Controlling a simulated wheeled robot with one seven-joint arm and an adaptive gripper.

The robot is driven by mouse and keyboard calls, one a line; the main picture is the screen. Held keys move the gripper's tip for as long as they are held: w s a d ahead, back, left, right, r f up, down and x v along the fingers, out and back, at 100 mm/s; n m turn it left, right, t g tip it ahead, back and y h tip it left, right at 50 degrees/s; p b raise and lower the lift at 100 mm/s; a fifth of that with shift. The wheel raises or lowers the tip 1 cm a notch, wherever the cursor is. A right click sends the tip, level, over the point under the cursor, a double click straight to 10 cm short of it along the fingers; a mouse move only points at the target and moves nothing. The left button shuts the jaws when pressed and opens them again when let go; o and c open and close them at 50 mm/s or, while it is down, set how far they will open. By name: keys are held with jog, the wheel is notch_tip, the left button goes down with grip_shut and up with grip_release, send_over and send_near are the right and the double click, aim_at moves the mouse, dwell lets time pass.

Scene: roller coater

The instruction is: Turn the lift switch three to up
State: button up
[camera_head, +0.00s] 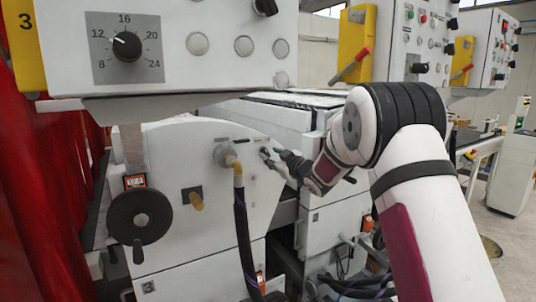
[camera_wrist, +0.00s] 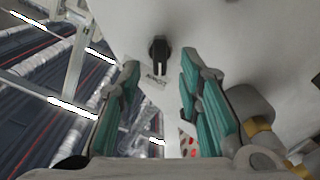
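A small black rotary switch (camera_wrist: 159,50) sticks out of the white machine panel (camera_wrist: 235,45) in the wrist view. It lies ahead of and between the fingertips, with a small printed label below it. In the head view the switch (camera_head: 264,152) is on the upper right of the machine's side, just left of my gripper (camera_head: 280,163). In the wrist view my gripper (camera_wrist: 159,66) is open, its two green-padded fingers apart with nothing between the pads. I cannot tell the exact gap between fingertips and switch.
A hose fitting (camera_head: 229,156) with a dark hose hangs left of the switch. A black handwheel (camera_head: 140,219) is at lower left. A control box marked 3 (camera_head: 185,45) overhangs the top. In the wrist view, a pipe fitting (camera_wrist: 260,128) is close to the right finger.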

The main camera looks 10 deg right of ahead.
aim_at(267, 152)
jog(key=shift+x, duration=1.65)
grip_shut()
